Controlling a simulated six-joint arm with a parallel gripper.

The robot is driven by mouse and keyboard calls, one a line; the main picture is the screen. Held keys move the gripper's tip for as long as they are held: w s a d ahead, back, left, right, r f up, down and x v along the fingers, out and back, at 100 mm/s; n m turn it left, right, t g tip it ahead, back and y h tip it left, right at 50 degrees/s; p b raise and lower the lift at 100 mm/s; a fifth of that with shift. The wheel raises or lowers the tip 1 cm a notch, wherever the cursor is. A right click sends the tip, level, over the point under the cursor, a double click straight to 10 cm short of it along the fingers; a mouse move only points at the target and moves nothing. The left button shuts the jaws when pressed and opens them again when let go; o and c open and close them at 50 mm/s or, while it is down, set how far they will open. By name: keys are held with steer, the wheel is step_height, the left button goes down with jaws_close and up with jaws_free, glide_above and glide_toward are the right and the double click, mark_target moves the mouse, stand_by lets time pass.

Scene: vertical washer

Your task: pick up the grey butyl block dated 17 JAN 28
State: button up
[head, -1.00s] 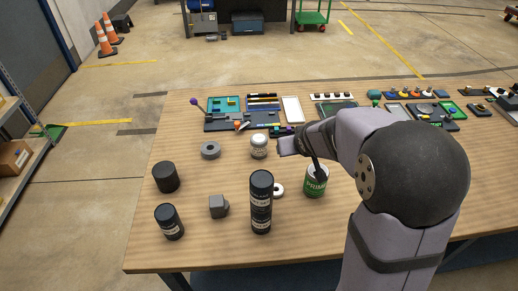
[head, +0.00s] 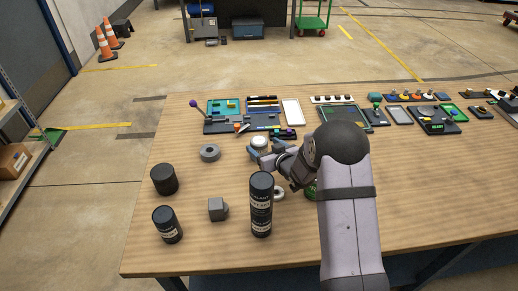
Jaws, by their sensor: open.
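A small grey block (head: 217,208) sits on the table left of the tall black can. It is the only grey block I can make out, but no date is readable on it. A grey ring-shaped roll (head: 209,152) lies farther back. My gripper (head: 258,157) is open, in front of the white-lidded jar (head: 259,142) and partly covering it. It is beyond the grey block and to its right, apart from it.
A tall black can (head: 261,205) stands just right of the block. Two shorter black cylinders (head: 164,179) (head: 167,225) stand to its left. A white ring (head: 279,193) and a mostly hidden green can (head: 310,190) are near my arm. Trays and parts (head: 250,118) line the back.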

steer(key=shift+p+x, duration=0.4)
steer(key=shift+x, duration=0.7)
steer(key=shift+w+a, duration=0.1)
steer(key=p+x, duration=0.2)
steer(key=x, duration=0.1)
steer(key=shift+a, duration=0.3)
steer(key=shift+x, duration=0.85)
steer(key=shift+f, duration=0.1)
steer(key=c, duration=1.3)
steer(key=shift+c, duration=0.3)
